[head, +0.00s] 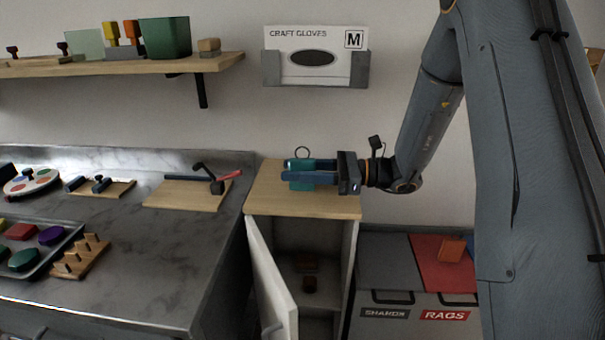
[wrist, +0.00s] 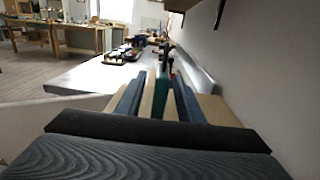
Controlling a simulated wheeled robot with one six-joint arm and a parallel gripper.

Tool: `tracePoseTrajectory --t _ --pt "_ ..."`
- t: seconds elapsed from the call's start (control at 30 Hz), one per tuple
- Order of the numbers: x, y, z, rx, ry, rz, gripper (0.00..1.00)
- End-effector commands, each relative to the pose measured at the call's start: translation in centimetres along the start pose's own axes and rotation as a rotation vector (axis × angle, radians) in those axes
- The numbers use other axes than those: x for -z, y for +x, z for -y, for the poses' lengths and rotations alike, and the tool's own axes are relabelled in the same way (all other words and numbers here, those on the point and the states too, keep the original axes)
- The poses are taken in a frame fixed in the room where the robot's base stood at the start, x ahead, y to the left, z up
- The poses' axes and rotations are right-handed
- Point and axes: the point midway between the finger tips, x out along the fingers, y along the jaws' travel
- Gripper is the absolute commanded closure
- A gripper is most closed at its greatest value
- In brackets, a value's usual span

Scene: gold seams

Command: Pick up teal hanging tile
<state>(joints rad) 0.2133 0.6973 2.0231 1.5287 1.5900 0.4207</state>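The teal hanging tile (head: 301,186) is upright at the wooden top of the small cabinet, with a dark ring at its top. In the head view, my gripper (head: 288,169) reaches in from the right, with one finger on the far side of the tile and one across its near face. In the wrist view, the tile (wrist: 162,84) stands edge-on between the two fingers (wrist: 160,82). Pale wood shows on both sides of it, so the fingers are open and apart from it. The fingers hide part of the tile's face.
The cabinet top (head: 265,197) is wooden, with its door (head: 270,275) open below. A grey counter (head: 150,245) with boards and a tray stands left. A glove box (head: 315,50) hangs on the wall above. Bins (head: 415,290) stand at right.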

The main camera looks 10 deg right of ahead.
Motion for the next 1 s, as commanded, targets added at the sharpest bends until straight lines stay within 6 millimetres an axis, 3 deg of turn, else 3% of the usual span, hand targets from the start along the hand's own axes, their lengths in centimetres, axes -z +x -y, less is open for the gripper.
tracePoseTrajectory --t 0.2,0.43,0.47,0.67,1.0 --pt "0.0 2.3 -0.1 -0.002 0.000 -0.001 0.66" --pt "0.0 2.5 -0.1 0.000 0.000 -0.001 0.66" --pt "0.0 2.4 -0.1 0.000 0.000 -0.001 0.67" --pt "0.0 2.4 -0.1 0.000 0.000 0.000 1.00" --pt "-0.2 2.4 0.0 0.000 -0.001 0.000 1.00"
